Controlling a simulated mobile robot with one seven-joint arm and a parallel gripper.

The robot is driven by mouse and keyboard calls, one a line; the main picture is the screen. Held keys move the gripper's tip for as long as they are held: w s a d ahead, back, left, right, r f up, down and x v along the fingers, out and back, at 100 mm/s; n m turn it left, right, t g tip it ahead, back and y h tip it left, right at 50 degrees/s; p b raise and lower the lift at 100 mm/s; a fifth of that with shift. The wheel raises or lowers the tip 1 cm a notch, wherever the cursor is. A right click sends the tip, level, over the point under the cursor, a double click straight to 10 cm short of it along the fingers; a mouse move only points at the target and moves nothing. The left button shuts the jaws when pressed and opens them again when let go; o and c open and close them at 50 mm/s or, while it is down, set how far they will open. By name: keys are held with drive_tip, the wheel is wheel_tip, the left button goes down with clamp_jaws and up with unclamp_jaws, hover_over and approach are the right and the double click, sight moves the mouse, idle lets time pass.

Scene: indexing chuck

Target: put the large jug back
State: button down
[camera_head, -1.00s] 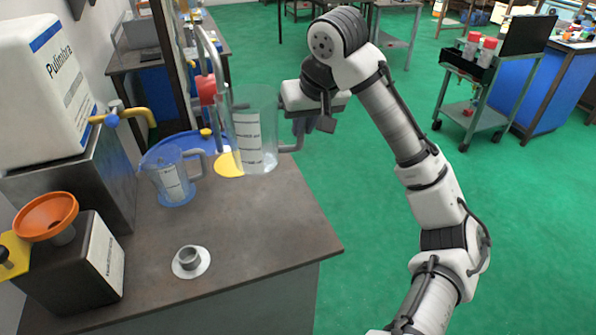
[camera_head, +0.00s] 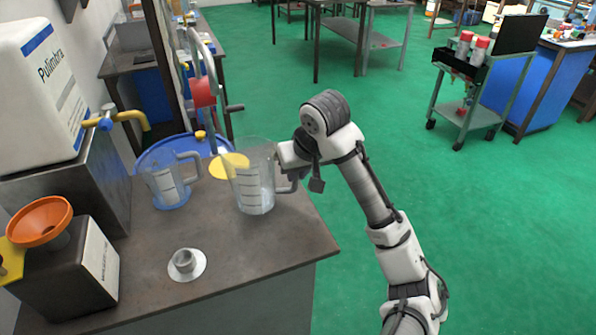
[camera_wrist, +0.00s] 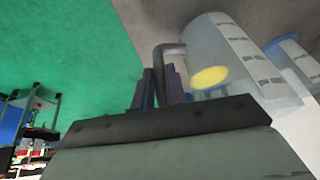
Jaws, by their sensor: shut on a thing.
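The large clear jug (camera_head: 254,192) with a white label and printed marks is upright over the right part of the bench. My gripper (camera_head: 291,180) is at its right side, shut on its handle. The wrist view shows the jug (camera_wrist: 230,50) beyond the fingers (camera_wrist: 158,88), with its dark handle between them. I cannot tell whether the jug's base touches the bench. A smaller blue-tinted jug (camera_head: 167,187) stands to the left, apart from it. A yellow disc (camera_head: 229,165) shows beside and partly behind the large jug.
A small metal cup on a white disc (camera_head: 186,264) stands near the front. An orange funnel (camera_head: 41,222) sits on a dark can at left. A barrel pump (camera_head: 203,90) rises behind the jugs.

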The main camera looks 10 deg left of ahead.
drive_tip(key=c, duration=1.4)
unclamp_jaws()
drive_tip(key=v, duration=1.2)
